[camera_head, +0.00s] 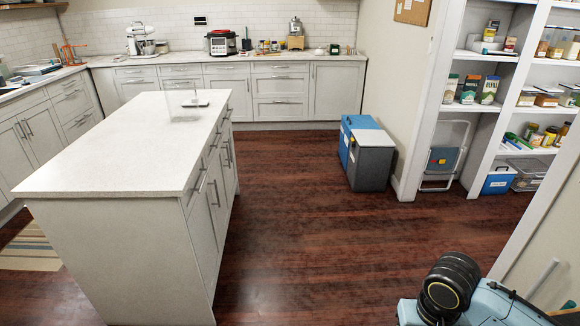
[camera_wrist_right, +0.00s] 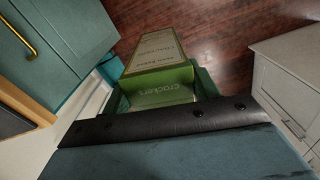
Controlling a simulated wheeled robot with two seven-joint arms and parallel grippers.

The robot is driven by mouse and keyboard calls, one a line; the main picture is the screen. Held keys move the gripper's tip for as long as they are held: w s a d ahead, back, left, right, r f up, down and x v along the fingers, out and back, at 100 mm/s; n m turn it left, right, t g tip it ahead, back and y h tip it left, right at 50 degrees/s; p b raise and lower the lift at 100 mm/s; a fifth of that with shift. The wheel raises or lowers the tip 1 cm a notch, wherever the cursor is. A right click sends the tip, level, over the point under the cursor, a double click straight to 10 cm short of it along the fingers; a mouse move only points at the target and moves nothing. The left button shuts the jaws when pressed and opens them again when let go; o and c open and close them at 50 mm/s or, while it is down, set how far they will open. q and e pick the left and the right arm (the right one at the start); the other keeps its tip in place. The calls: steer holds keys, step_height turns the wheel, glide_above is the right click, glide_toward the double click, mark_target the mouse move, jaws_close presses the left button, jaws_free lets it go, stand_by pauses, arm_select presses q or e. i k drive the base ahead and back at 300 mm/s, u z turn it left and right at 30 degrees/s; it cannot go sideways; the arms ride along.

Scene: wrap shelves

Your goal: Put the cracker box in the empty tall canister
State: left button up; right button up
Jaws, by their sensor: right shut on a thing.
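The cracker box, green with a pale panel and "crackers" lettering, shows in the right wrist view (camera_wrist_right: 160,90). My right gripper (camera_wrist_right: 163,86) is shut on it, with teal fingers at either side of the box. The box is above the wood floor. In the head view, a clear, see-through container (camera_head: 182,108) stands on the far part of the island; it looks like the tall canister and looks empty, but is small and faint. My right arm enters at the lower right of the head view, with its gripper out of sight. My left gripper is not in view.
The white island (camera_head: 115,150) has a mostly bare top. Blue and grey bins (camera_head: 372,160) stand against the wall. Pantry shelves (camera_head: 485,110) with boxes and jars are at the right. The wood floor (camera_head: 300,230) between island and shelves is clear.

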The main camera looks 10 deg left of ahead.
mark_target(186, 118)
steer(key=u, duration=0.05)
steer(key=i, duration=5.1)
steer(key=u, duration=0.4)
